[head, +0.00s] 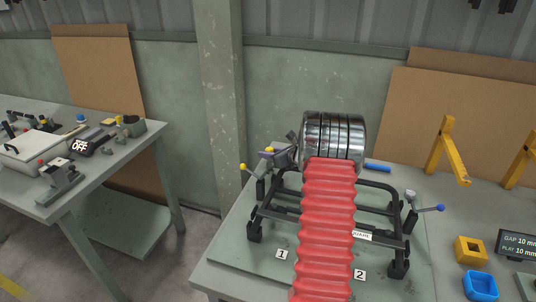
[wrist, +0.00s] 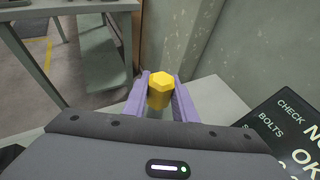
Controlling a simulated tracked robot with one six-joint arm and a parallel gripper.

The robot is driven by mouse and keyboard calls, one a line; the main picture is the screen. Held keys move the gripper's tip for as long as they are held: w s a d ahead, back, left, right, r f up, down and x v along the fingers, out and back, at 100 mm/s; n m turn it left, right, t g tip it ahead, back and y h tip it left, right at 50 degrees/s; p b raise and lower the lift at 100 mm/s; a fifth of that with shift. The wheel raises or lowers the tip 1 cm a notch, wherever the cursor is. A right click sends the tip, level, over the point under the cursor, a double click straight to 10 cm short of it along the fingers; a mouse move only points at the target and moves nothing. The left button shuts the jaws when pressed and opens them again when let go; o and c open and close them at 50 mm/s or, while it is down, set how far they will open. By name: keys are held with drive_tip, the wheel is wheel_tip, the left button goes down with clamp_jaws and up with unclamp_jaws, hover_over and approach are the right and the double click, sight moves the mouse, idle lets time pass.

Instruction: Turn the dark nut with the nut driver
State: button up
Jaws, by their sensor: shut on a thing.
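My gripper (wrist: 160,88) has purple fingers and is shut on a yellow six-sided piece, which looks like the handle of the nut driver (wrist: 160,90). In the head view my gripper (head: 268,153) is at the back left of the dark lounger frame (head: 378,206), with a bit of yellow (head: 270,149) between the fingers. The driver's lower end is hidden in both views. I cannot make out the dark nut, and I cannot tell whether the driver touches it. My arm covers the middle of the frame.
A yellow-knobbed lever (head: 243,167) stands left of the frame, a blue-knobbed one (head: 440,208) right. A blue rod (head: 377,168) lies behind. Yellow (head: 470,250) and blue (head: 480,286) blocks and a display (head: 518,245) stand right. A dark sign (wrist: 285,130) shows in the wrist view.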

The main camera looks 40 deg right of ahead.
drive_tip(key=o, duration=1.2)
drive_tip(key=shift+s, duration=0.15)
drive_tip(key=v, duration=1.3)
drive_tip(key=shift+s+r, duration=0.1)
drive_tip(key=shift+s, duration=0.15)
drive_tip(key=shift+c, duration=0.7)
drive_tip(key=shift+c, duration=0.9)
